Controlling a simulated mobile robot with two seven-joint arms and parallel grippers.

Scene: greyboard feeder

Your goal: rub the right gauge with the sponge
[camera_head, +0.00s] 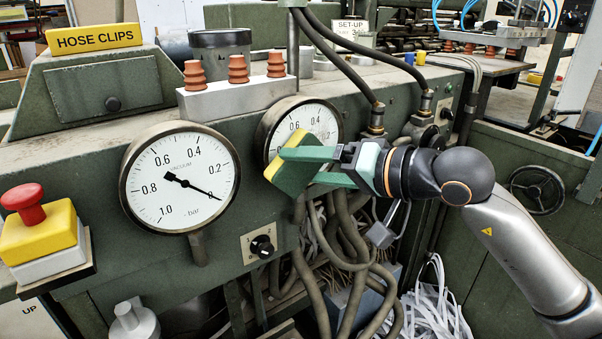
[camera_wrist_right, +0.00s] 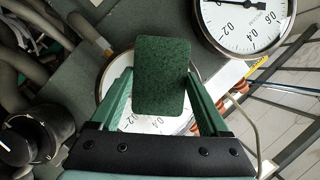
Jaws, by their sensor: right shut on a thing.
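The right gauge (camera_head: 320,121) is a round white dial with a dark rim on the green machine front. My right gripper (camera_head: 298,166) is shut on the sponge (camera_head: 281,172), which has a yellow layer and a dark green layer. The sponge is in front of the gauge's lower left part and covers some of its face; I cannot tell whether they touch. In the right wrist view the green face of the sponge (camera_wrist_right: 163,76) sits between the fingers, with the right gauge (camera_wrist_right: 150,124) partly hidden behind it. My left gripper is not in view.
The left gauge (camera_head: 181,178) is beside the right one. A selector knob (camera_head: 262,246) is below them. A red stop button (camera_head: 23,204) is at the far left. Hoses (camera_head: 345,235) hang below the gripper, and black cables run down to fittings (camera_head: 377,118) above it.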

